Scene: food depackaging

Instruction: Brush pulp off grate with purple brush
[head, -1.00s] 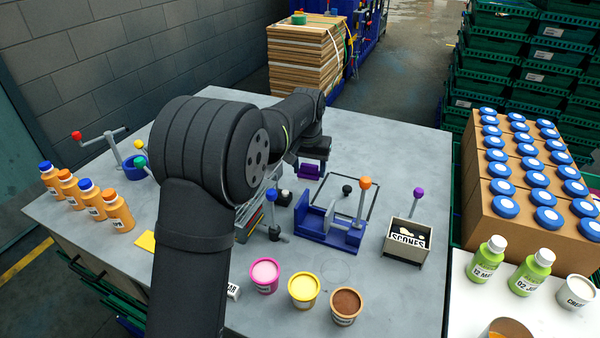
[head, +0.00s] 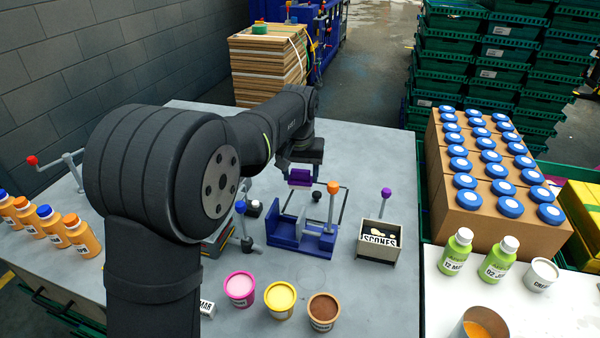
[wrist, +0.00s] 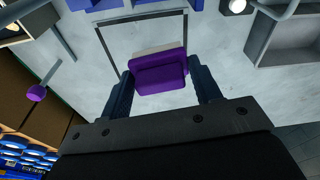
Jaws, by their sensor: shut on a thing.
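The purple brush (head: 300,179) is clamped in my gripper (head: 301,174), above the far side of the bench, behind the blue slide fixture. In the wrist view my gripper (wrist: 160,82) has a finger on each side of the purple brush (wrist: 160,76), and a pale edge shows along its far side. A thin dark rectangular frame (wrist: 101,45) lies on the bench beyond the brush. I cannot tell whether this frame is the grate. I cannot make out any pulp. My arm hides part of the bench in the head view.
The blue slide fixture (head: 287,242) with an orange-knobbed lever stands in front of the brush. A scones box (head: 378,252) is to its right. Three tubs, including a pink one (head: 240,288), line the front. Orange bottles (head: 82,236) stand left. Bare bench (head: 375,160) lies right of my gripper.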

